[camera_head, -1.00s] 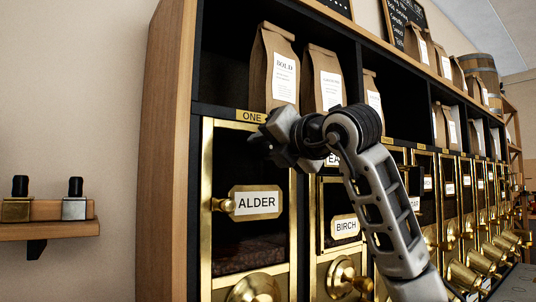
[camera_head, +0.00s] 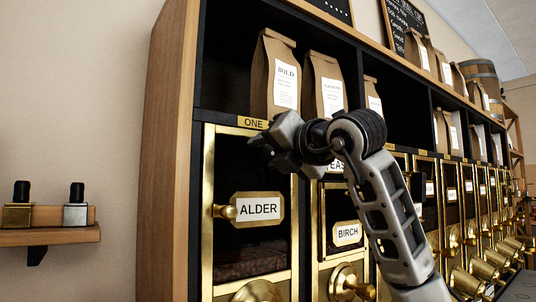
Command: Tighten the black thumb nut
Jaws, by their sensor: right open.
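No black thumb nut can be made out for certain. My right gripper (camera_head: 258,150) is in front of the upper part of the ALDER bin (camera_head: 257,208), below the ONE label (camera_head: 253,122). It points left, is open, and nothing shows between its fingers. It and my right arm hide part of the neighbouring BIRCH bin (camera_head: 347,233) and the label above it. On a wall shelf at the far left, one black knob (camera_head: 21,191) stands on a brass block (camera_head: 17,216) and another black knob (camera_head: 76,192) on a silver block (camera_head: 75,214). My left gripper is not in view.
The wooden bin cabinet (camera_head: 167,150) fills the middle and right, with brass knobs and spouts sticking out. Paper bags (camera_head: 274,75) stand on its upper shelf. The small wooden shelf (camera_head: 50,236) juts from the wall; bare wall lies between it and the cabinet.

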